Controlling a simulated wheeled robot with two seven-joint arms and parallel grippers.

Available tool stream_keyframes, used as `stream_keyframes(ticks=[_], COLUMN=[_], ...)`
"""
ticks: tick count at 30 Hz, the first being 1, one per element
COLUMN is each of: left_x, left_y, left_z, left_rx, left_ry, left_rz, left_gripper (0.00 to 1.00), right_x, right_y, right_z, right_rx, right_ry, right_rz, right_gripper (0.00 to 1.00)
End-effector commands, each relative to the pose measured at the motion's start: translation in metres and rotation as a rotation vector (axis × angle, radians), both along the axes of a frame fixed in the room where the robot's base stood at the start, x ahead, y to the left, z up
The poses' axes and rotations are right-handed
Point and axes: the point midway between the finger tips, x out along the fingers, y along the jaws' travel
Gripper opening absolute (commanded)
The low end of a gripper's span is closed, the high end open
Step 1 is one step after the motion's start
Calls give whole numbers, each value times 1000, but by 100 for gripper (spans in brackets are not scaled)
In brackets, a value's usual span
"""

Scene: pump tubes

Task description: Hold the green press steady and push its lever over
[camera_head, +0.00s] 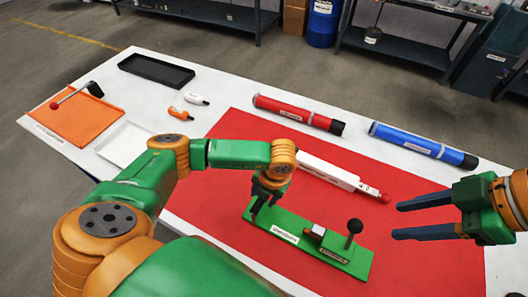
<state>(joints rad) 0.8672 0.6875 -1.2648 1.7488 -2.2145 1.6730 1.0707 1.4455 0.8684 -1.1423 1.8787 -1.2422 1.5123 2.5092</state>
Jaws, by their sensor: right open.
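The green press (279,231) lies on the red mat (228,132) at the front middle of the table. Its lever (353,232), with a black ball knob, stands upright near the press's right end. My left gripper (254,213) points down at the press's left end. Its fingers are small and partly hidden by my wrist, so I cannot tell whether they grip the press. My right gripper (396,220) is open and empty, to the right of the lever and apart from it, its two dark fingers pointing left.
A white tube (330,171) with a red tip lies just behind the press. A red tube (298,113) and a blue tube (423,145) lie further back. An orange board (80,118), black tray (155,70), white tray (124,143) and two small bottles (183,114) are at the left.

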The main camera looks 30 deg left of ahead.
Motion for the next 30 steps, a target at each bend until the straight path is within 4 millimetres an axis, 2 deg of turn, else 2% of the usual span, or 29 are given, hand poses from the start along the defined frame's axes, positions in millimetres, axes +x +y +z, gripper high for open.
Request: stream_keyframes(ticks=[1,5,6,30], left_x=[0,0,0,0], left_y=[0,0,0,0], left_z=[0,0,0,0], left_rx=[0,0,-1,-1], left_ry=[0,0,0,0], left_rz=[0,0,0,1], left_gripper=[38,2,0,0], right_x=[0,0,0,0], right_y=[0,0,0,0], right_z=[0,0,0,0], right_rx=[0,0,0,0], right_ry=[0,0,0,0], right_rz=[0,0,0,0], right_gripper=[50,50,50,50])
